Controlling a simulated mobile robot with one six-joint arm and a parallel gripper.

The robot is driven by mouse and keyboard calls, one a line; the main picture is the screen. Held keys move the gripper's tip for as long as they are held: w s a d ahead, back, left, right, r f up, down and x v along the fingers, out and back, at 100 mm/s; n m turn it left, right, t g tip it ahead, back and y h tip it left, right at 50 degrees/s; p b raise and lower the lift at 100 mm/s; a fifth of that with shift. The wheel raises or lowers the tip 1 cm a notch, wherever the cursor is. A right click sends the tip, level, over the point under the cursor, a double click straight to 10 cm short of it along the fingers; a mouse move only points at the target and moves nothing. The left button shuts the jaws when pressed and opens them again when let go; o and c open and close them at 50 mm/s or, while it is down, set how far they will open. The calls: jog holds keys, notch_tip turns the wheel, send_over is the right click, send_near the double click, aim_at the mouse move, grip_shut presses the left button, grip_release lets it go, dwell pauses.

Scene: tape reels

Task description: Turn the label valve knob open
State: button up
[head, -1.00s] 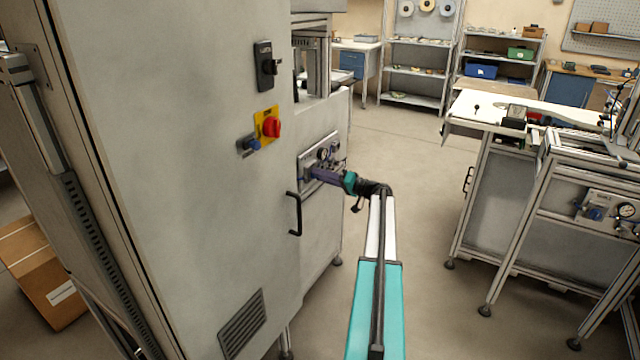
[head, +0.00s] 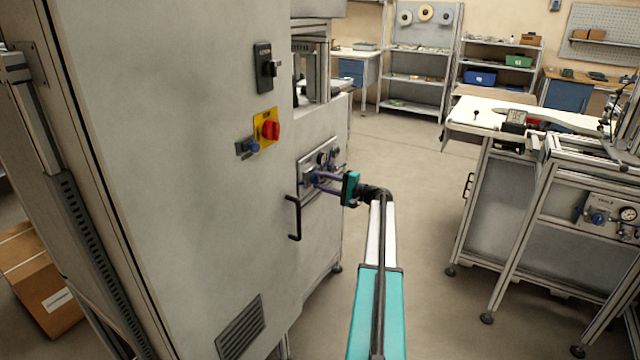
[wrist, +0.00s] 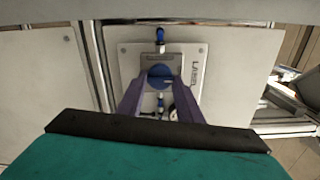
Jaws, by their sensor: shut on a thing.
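The label valve knob (wrist: 160,76) is round and blue, on a pale plate (wrist: 128,62) whose printed word reads sideways in the wrist view. My gripper (wrist: 160,84) has its two purple fingers on either side of the knob and is shut on it. I cannot tell the knob's turn angle. In the head view, my gripper (head: 314,181) reaches the panel (head: 305,190) on the cabinet's side, its fingers one above the other. They hide most of the knob there. A gauge (head: 322,158) sits beside it.
A black door handle (head: 294,217) sticks out just left of and below my gripper. A red knob on a yellow plate (head: 266,129) is above left. Another valve panel (head: 607,216) is on the bench frame at right. Open floor lies between.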

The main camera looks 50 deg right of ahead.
jog(key=shift+d+r+m, duration=0.1)
jog(key=shift+d+m, duration=0.05)
jog(key=shift+m, duration=0.25)
jog(key=o, duration=1)
jog(key=shift+o, duration=0.2)
jog(key=shift+s, duration=0.15)
jog(key=b+v, duration=0.1)
jog(key=v, duration=1.2)
jog(key=shift+s+b, duration=0.35)
jog(key=shift+b, duration=0.05)
